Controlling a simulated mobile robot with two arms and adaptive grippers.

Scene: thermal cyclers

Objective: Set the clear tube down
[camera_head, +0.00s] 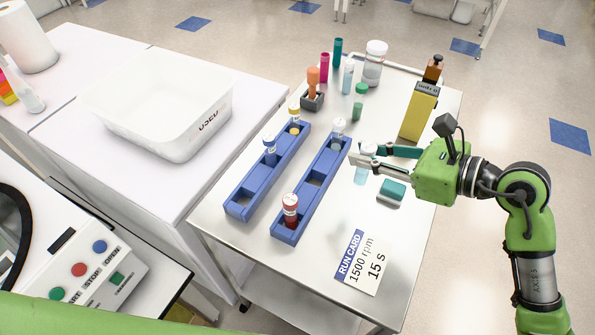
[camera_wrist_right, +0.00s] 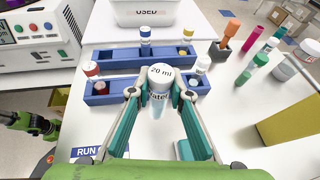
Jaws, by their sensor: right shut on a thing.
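The clear tube (camera_head: 361,175) has a white cap marked "20 ml" and pale blue contents. It is upright between the fingers of my right gripper (camera_head: 360,160), which is shut on it. In the right wrist view the tube (camera_wrist_right: 158,108) is between the fingertips (camera_wrist_right: 157,92), in front of the near blue rack. It is outside the rack, over bare tabletop; I cannot tell whether its bottom touches the surface. A green part of my left arm shows at the left of the right wrist view, but its fingers cannot be made out.
The near blue rack (camera_head: 315,185) holds a red-capped tube and a white-capped tube. The other rack (camera_head: 250,195) holds blue- and yellow-capped tubes. A teal block (camera_head: 393,190), yellow box (camera_head: 418,112) and run card (camera_head: 362,262) are nearby. Bare steel tabletop lies between rack and card.

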